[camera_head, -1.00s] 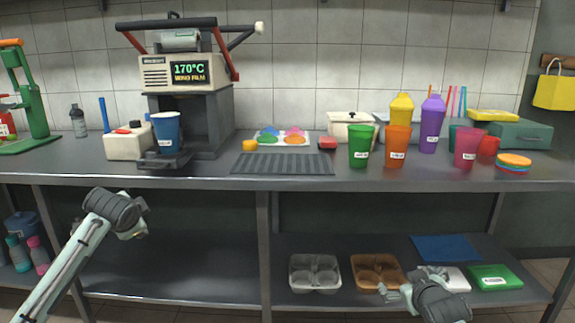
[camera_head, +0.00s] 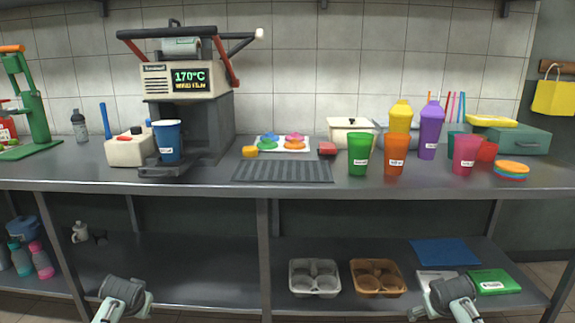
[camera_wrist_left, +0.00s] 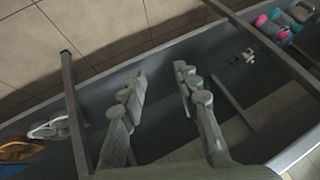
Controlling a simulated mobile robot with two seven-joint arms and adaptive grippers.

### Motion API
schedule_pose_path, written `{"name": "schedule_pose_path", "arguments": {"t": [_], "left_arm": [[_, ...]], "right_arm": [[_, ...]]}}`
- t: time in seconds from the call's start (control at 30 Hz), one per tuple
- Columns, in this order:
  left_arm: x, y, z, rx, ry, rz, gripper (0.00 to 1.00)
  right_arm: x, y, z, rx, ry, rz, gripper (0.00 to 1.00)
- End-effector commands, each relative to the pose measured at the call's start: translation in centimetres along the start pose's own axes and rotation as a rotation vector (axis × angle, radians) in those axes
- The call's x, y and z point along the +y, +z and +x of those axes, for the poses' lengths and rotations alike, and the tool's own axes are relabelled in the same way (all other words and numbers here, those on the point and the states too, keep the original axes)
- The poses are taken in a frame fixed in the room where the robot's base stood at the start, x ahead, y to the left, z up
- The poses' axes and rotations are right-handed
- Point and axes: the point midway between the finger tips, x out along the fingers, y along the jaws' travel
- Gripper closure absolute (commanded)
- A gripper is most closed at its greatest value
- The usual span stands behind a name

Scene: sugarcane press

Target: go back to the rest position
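My left gripper (camera_head: 142,303) is low at the lower left of the head view, in front of the bench and below its top. In the left wrist view its two fingers (camera_wrist_left: 160,80) are spread with nothing between them, so it is open and empty. My right gripper (camera_head: 424,298) is low at the lower right of the head view, in front of the lower shelf. It is small and partly behind its own wrist; I cannot tell whether it is open. No held object shows at it.
The steel bench (camera_head: 350,182) carries a sealing press (camera_head: 195,80) with a blue cup (camera_head: 168,142), and several coloured cups. The lower shelf (camera_head: 200,262) holds cup trays (camera_head: 315,277) and a green box (camera_head: 494,281) near my right gripper. The shelf's left part is mostly clear.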

Motion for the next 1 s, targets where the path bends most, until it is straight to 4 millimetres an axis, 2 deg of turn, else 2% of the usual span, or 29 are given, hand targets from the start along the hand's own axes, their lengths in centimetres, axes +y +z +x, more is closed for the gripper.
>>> {"name": "schedule_pose_path", "arguments": {"t": [0.03, 0.17, 0.23, 0.3, 0.4, 0.5, 0.6, 0.7, 1.0], "left_arm": [[1.6, 2.8, 0.2, -0.022, 0.020, 0.012, 0.68], [5.4, 9.9, -0.3, -0.072, 0.069, 0.037, 0.68], [7.5, 14.5, -1.1, -0.105, 0.101, 0.048, 0.68], [9.5, 19.2, -2.5, -0.140, 0.133, 0.056, 0.68], [11.6, 25.0, -4.9, -0.186, 0.173, 0.062, 0.68], [12.9, 29.4, -7.2, -0.225, 0.202, 0.061, 0.68], [13.6, 32.1, -9.0, -0.251, 0.219, 0.060, 0.68], [13.8, 33.3, -9.8, -0.263, 0.227, 0.058, 0.68], [13.9, 33.6, -10.0, -0.266, 0.229, 0.058, 0.68]], "right_arm": [[-1.6, 2.8, 0.2, -0.021, -0.019, -0.012, 0.00], [-5.4, 9.9, -0.2, -0.070, -0.068, -0.036, 0.00], [-7.5, 14.4, -1.1, -0.103, -0.101, -0.047, 0.00], [-9.5, 19.1, -2.5, -0.138, -0.132, -0.055, 0.00], [-11.6, 25.0, -4.8, -0.184, -0.172, -0.060, 0.00], [-12.9, 29.3, -7.2, -0.223, -0.201, -0.059, 0.00], [-13.6, 32.0, -8.8, -0.248, -0.218, -0.058, 0.00], [-13.9, 33.3, -9.7, -0.260, -0.226, -0.056, 0.00], [-14.0, 33.5, -9.9, -0.263, -0.228, -0.056, 0.00]]}}
